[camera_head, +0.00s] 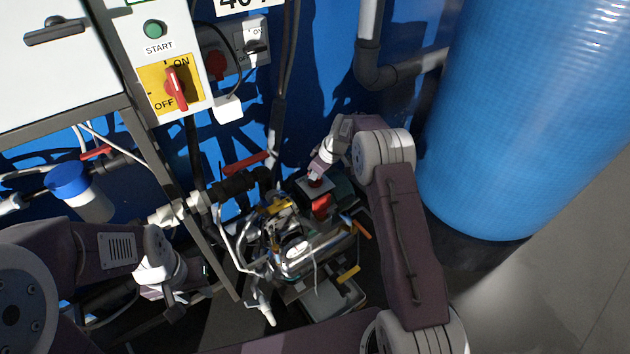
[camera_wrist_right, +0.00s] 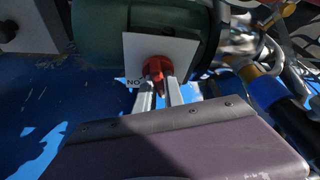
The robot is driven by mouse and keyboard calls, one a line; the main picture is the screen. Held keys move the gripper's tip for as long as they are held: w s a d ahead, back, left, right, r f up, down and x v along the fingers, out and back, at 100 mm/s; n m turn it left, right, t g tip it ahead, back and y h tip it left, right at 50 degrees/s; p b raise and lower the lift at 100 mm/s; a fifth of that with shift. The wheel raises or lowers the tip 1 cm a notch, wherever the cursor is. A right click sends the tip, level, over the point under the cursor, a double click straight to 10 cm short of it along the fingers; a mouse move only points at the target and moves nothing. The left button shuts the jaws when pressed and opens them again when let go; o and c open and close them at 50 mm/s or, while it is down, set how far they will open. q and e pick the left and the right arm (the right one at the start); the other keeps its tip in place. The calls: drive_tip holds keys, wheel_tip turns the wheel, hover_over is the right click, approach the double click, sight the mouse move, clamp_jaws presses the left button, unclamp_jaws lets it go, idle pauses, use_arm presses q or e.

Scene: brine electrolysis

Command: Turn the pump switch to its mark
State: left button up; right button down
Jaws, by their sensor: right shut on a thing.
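The pump switch is a red knob (camera_wrist_right: 157,68) on a white square plate (camera_wrist_right: 184,48), mounted on a dark green pump body (camera_wrist_right: 98,25). My right gripper (camera_wrist_right: 160,88) is shut on the knob, with one finger on each side. A label reading "ON", seen upside down, shows at the plate's lower left edge; its mark is not clear. In the head view the plate (camera_head: 313,190) is near the middle, with my right gripper (camera_head: 317,175) over it from above. My left gripper (camera_head: 188,287) is low at the left, away from the switch; its fingers are too dark to read.
A panel with a green START button (camera_head: 153,29) and a red rotary switch (camera_head: 175,88) hangs at the upper left. Pipes and a red-handled valve (camera_head: 246,163) lie left of the pump. A large blue tank (camera_head: 530,110) stands right.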

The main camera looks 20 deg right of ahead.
drive_tip(key=shift+n, duration=0.9)
drive_tip(key=shift+n+g+y, duration=0.5)
drive_tip(key=shift+n+g, duration=0.2)
drive_tip(key=shift+n, duration=0.7)
drive_tip(key=c, duration=1.4)
unclamp_jaws()
drive_tip(key=shift+c, duration=0.2)
drive_tip(key=p+v, duration=0.2)
drive_tip(key=v, duration=0.7)
